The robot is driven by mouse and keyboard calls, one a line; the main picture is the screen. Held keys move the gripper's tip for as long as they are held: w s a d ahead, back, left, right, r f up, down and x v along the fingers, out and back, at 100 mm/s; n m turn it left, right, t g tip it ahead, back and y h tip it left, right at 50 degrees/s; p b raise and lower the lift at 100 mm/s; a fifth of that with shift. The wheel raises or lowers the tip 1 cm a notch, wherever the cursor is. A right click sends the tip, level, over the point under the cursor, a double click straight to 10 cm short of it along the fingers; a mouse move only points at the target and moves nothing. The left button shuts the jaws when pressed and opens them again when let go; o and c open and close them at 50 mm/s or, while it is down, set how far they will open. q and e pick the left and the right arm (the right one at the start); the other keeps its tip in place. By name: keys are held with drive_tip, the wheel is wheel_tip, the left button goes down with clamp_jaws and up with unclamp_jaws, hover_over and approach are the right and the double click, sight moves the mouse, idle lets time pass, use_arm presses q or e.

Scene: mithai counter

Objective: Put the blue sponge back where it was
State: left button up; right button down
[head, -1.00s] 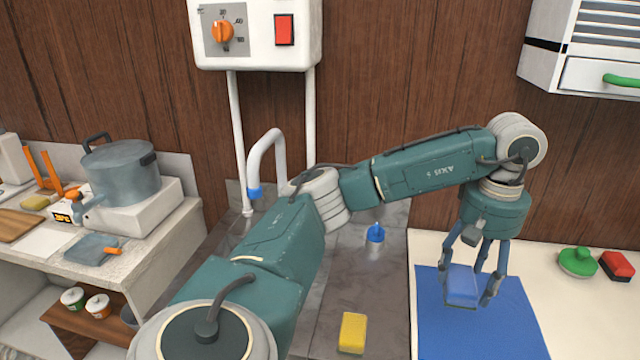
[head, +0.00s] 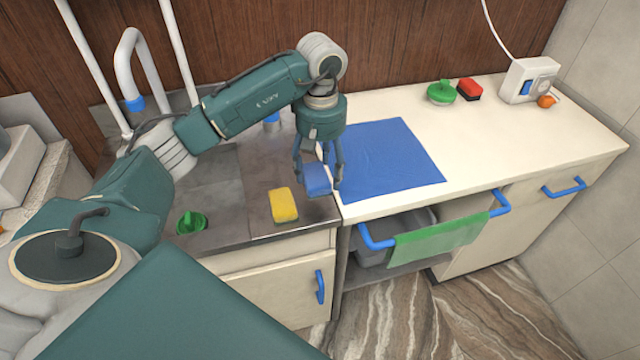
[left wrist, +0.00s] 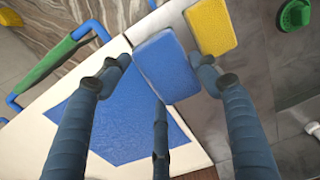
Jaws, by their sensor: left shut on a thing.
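My left gripper (head: 318,188) is shut on the blue sponge (head: 316,177). It holds the sponge over the right edge of the dark grey stone top, just left of the blue mat (head: 385,160). In the left wrist view the blue sponge (left wrist: 165,66) sits between the fingers, beside the yellow sponge (left wrist: 211,26). The yellow sponge (head: 284,205) lies on the grey top, left of the gripper in the head view. Whether the blue sponge touches the surface I cannot tell. My right gripper is not in view.
A green knobbed item (head: 191,222) lies on the grey top. A green scrubber (head: 440,93) and a red brush (head: 469,89) stand at the back of the white counter (head: 510,140). A green towel (head: 440,238) hangs on a blue rail in front. The white counter's middle is clear.

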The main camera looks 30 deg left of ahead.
use_arm(q)
wheel_tip(320, 180, down, 3)
drive_tip(key=shift+d+r, duration=0.1)
wheel_tip(320, 180, down, 4)
drive_tip(key=shift+r+p, duration=0.15)
drive_tip(key=shift+p, duration=0.55)
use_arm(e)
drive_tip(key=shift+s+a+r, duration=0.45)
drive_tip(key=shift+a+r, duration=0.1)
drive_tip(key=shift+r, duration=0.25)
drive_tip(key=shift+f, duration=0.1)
use_arm(q)
drive_tip(key=shift+f+b, duration=0.2)
drive_tip(key=shift+b, duration=0.1)
drive_tip(key=o, duration=0.8)
drive_tip(key=shift+o, duration=0.2)
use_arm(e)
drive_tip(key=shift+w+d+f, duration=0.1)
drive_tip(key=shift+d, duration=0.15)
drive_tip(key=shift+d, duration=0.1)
